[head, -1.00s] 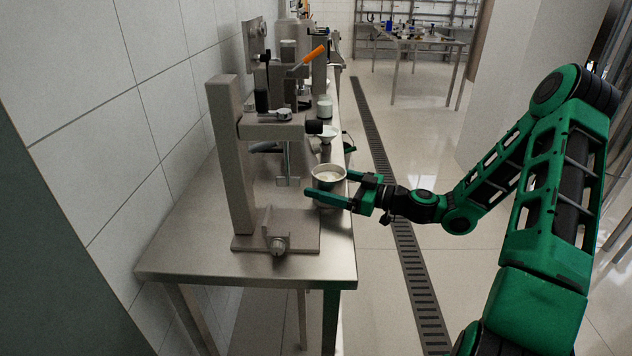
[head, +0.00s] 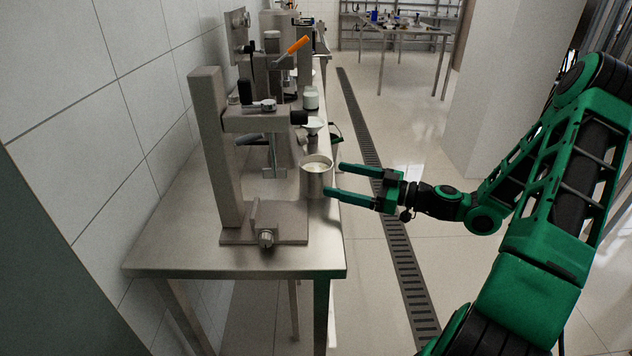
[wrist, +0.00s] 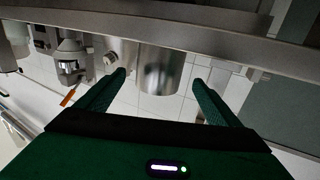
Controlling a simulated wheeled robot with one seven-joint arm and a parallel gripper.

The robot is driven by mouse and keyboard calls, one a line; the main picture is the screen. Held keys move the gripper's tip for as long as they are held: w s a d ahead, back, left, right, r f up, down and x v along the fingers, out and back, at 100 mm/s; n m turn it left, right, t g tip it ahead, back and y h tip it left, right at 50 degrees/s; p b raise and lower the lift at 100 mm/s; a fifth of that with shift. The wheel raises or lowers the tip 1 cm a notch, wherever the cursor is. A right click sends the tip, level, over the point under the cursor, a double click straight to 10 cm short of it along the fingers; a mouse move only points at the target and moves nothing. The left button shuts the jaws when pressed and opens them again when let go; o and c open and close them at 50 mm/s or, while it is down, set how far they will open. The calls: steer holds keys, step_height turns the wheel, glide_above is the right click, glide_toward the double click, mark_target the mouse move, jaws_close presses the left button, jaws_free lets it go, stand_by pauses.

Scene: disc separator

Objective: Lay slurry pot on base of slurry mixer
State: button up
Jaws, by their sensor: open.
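The slurry pot (head: 315,181) is a shiny metal cup with pale contents, standing upright near the right edge of the steel table. The slurry mixer (head: 213,150) is a grey metal stand with an arm, a stirrer and a flat base plate (head: 290,232). The pot is beside the plate's far right corner; I cannot tell whether it touches the plate. My gripper (head: 334,179) is open just right of the pot, its fingers pointing at it. In the wrist view the pot (wrist: 160,72) shows beyond and between the open fingertips (wrist: 158,80).
A small white funnel-like cup (head: 313,126) and a white-topped jar (head: 311,98) stand farther back. A device with an orange handle (head: 298,45) is behind the mixer. The wall bounds the table (head: 180,240) on the left; open floor lies to the right.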

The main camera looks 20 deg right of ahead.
mark_target(316, 173)
steer(key=shift+x, duration=3.95)
steer(key=shift+d, duration=0.1)
steer(key=shift+c, duration=0.3)
steer(key=c, duration=1.6)
